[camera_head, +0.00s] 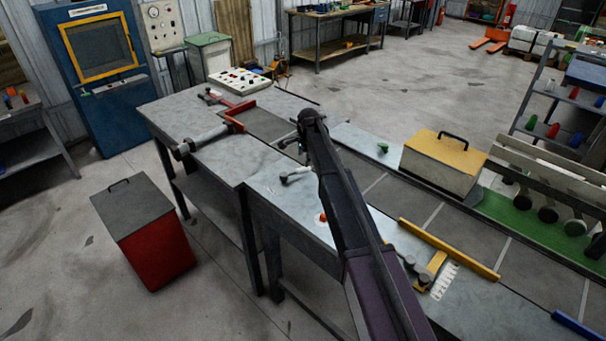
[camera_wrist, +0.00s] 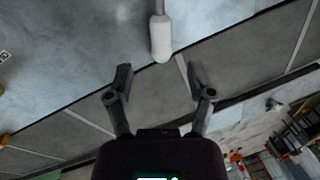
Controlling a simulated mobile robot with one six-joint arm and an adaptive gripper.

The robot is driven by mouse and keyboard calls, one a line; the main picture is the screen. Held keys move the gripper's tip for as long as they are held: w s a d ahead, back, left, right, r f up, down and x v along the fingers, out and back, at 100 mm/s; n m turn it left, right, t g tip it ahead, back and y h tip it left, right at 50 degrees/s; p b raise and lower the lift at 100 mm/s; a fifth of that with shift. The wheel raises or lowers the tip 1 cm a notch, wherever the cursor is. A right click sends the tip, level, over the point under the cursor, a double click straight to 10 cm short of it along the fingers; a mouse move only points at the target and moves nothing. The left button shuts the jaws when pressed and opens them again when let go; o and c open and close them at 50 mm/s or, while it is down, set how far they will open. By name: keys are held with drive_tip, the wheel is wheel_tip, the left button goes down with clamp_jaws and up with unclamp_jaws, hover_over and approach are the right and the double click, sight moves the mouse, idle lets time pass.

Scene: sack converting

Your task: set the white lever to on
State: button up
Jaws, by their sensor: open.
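The white lever (camera_head: 299,172) lies low over the grey tabletop, left of my arm in the head view. In the wrist view its white rounded handle (camera_wrist: 161,40) points down from the top edge, on a thin grey rod. My gripper (camera_wrist: 160,80) is open and empty, with its two fingers spread apart. The handle's end lies just beyond the fingertips, roughly centred between them, and it is not held. In the head view my gripper (camera_head: 298,142) is partly hidden by my arm, above the bench. The lever's pivot and any on or off marking are not clear.
A red button (camera_head: 322,217) and a yellow bracket (camera_head: 450,249) are on the bench. A yellow-topped box (camera_head: 444,161) stands beyond the dark tiled belt (camera_head: 400,195). A red clamp frame (camera_head: 238,112) and a grey-handled tool (camera_head: 200,140) lie at left. A red bin (camera_head: 157,250) stands on the floor.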

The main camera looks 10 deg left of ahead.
sight(303, 169)
drive_tip(key=shift+w+a+f+b, duration=0.1)
drive_tip(key=shift+w+f+b, duration=0.05)
drive_tip(key=shift+f+b, duration=0.9)
drive_tip(key=shift+w+a+f+b, duration=0.15)
drive_tip(key=shift+w+f+b, duration=0.05)
drive_tip(key=shift+f+b, duration=0.8)
drive_tip(key=shift+w+a+f+b, duration=0.1)
drive_tip(key=shift+w+f+b, duration=0.05)
drive_tip(key=shift+f+b, duration=0.9)
drive_tip(key=shift+f, duration=0.15)
clamp_jaws()
drive_tip(key=shift+d, duration=0.1)
